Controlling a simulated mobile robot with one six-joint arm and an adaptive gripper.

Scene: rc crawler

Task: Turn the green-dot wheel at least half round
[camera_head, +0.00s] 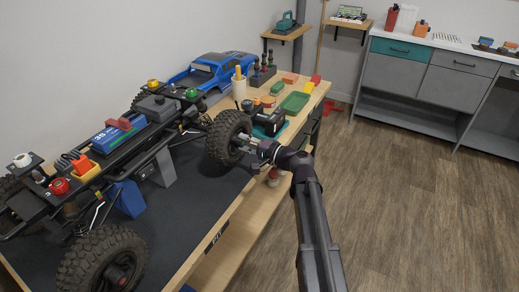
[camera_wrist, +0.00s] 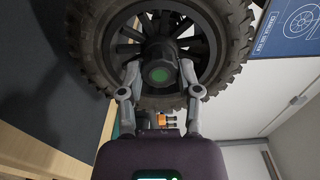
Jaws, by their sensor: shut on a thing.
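The green-dot wheel (camera_head: 220,140) is the crawler's wheel nearest the bench's right edge in the head view. It has a knobby black tire (camera_wrist: 92,55) and dark spokes in the wrist view. My gripper (camera_head: 245,142) reaches the wheel's outer face from the right. In the wrist view my gripper (camera_wrist: 160,78) has one finger on each side of the hub, shut on it. The exact contact of the fingertips is hard to see.
The crawler chassis (camera_head: 120,138) stands raised on a dark mat (camera_head: 190,215). A front wheel (camera_head: 103,262) is nearer the camera. A black device (camera_head: 265,120), a green tray (camera_head: 294,103) and a blue body shell (camera_head: 215,68) lie beyond the wheel. The floor at right is clear.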

